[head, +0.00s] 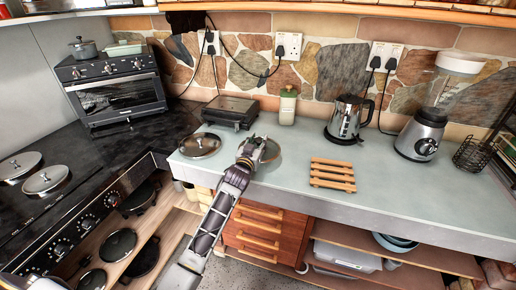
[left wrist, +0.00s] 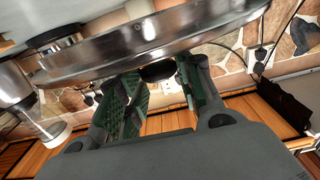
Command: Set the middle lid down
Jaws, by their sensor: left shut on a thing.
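My left gripper (head: 252,150) is over the front part of the pale worktop in the head view. It is shut on a round metal lid (head: 270,150), which is tilted and partly hidden by the gripper. In the left wrist view the lid's shiny rim (left wrist: 170,38) fills the top, and its dark knob (left wrist: 157,71) is between the green-padded fingers (left wrist: 160,88). I cannot tell whether the lid touches the worktop. Another lid (head: 200,146) lies on the worktop to the left. My right gripper is not in view.
Two more lids (head: 45,180) lie on the black hob at left. A wooden trivet (head: 333,175) is right of the gripper. A grill (head: 231,111), a green-lidded jar (head: 287,106), a kettle (head: 346,120) and a blender (head: 422,134) stand behind.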

